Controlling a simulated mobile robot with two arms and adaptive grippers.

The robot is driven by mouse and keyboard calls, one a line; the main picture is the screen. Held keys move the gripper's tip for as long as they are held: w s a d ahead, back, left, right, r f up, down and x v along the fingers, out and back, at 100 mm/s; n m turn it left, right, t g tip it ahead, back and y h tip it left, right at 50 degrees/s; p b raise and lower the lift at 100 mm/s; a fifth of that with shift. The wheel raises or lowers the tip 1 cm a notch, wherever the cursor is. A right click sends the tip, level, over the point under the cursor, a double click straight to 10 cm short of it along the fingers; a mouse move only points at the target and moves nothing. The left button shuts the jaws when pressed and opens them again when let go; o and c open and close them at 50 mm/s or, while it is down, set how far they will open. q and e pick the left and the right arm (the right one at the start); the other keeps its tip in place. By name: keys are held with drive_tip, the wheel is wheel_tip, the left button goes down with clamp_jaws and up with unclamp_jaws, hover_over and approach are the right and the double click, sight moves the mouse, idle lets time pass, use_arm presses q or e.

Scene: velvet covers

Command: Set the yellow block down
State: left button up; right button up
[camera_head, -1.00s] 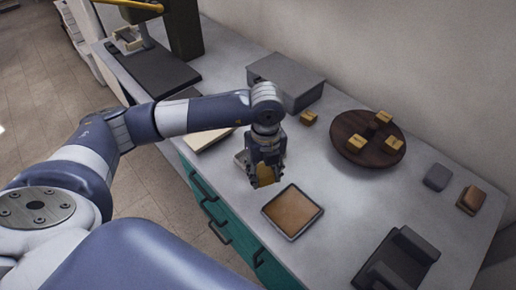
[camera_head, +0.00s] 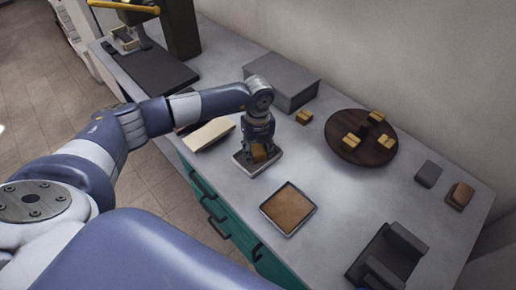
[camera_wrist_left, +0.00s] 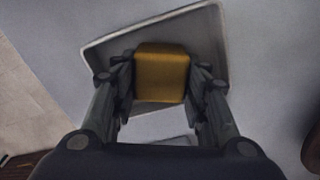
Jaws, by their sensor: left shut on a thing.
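My left gripper (camera_head: 259,150) is shut on the yellow block (camera_head: 260,153). In the left wrist view the yellow block (camera_wrist_left: 162,72) sits between the two fingers of my left gripper (camera_wrist_left: 162,85). A light grey square tray (camera_head: 241,168) lies under the gripper and the block; its rim also shows in the left wrist view (camera_wrist_left: 100,42). I cannot tell whether the block touches the tray's floor. My right gripper is not in view.
A second tray (camera_head: 288,209) with a brown inside lies in front. A round dark board (camera_head: 345,148) holds several yellow blocks. Another yellow block (camera_head: 304,117) lies near a grey box (camera_head: 283,80). A pale slab (camera_head: 207,134) lies left. A dark holder (camera_head: 388,257) stands front right.

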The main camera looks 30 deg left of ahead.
use_arm(q)
drive_tip(key=shift+f, duration=0.2)
drive_tip(key=o, duration=0.8)
